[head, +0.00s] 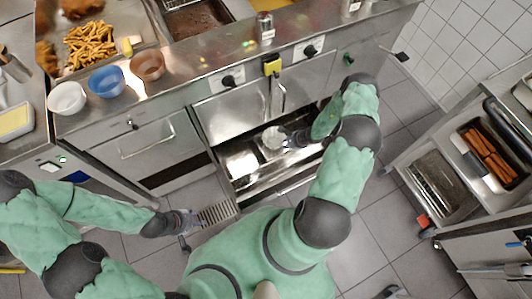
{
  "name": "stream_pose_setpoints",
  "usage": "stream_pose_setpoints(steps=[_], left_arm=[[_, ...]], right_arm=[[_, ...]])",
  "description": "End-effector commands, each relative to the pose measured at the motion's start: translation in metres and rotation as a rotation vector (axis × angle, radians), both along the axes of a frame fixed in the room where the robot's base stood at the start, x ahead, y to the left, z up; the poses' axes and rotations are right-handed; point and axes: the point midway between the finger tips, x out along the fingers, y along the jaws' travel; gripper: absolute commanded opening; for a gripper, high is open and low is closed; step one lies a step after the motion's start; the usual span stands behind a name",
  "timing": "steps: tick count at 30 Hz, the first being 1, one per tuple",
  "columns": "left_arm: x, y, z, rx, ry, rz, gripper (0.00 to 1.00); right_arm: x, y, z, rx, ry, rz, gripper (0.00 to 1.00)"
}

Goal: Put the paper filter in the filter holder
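A small pale round piece (272,137), perhaps the paper filter, shows inside the open compartment (240,163) below the counter. My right gripper (287,139) reaches into this compartment from the right, with its tip right beside the pale piece. I cannot tell whether it touches or grips it. The filter holder cannot be made out for certain; shiny metal parts lie in the compartment around the pale piece.
The counter above holds fries (91,43), a white bowl (67,98), a blue bowl (106,82) and a brown bowl (147,66). A closed drawer (134,143) is left of the compartment. A trolley with sausages (489,152) stands right. Tiled floor (375,235) is free between.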

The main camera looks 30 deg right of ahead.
Motion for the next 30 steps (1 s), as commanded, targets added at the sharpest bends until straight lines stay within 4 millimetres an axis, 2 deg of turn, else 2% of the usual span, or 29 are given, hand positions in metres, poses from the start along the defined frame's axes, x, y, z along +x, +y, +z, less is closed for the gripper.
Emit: stream_pose_setpoints(steps=[2,5,8,9,12,15,23,30], left_arm=[[0.0,0.0,0.0,0.0,0.0,0.0,0.4],[0.0,0.0,0.0,0.0,0.0,0.0,0.4],[0.0,0.0,0.0,0.0,0.0,0.0,0.4],[0.0,0.0,0.0,0.0,0.0,0.0,0.4],[0.0,0.0,0.0,0.0,0.0,0.0,0.4],[0.0,0.0,0.0,0.0,0.0,0.0,0.4],[0.0,0.0,0.0,0.0,0.0,0.0,0.4],[0.0,0.0,0.0,0.0,0.0,0.0,0.4]], right_arm=[[0.0,0.003,0.0,0.002,0.002,0.007,0.3],[-0.002,0.02,0.002,0.012,0.02,0.064,0.3],[-0.009,0.057,0.009,0.025,0.059,0.199,0.3],[-0.014,0.075,0.014,0.028,0.079,0.271,0.3],[-0.032,0.118,0.026,0.02,0.13,0.471,0.3],[-0.052,0.152,0.039,-0.012,0.166,0.67,0.3],[-0.09,0.214,0.079,-0.16,0.147,1.156,0.3],[-0.108,0.267,0.119,-0.297,-0.028,1.527,0.3]])
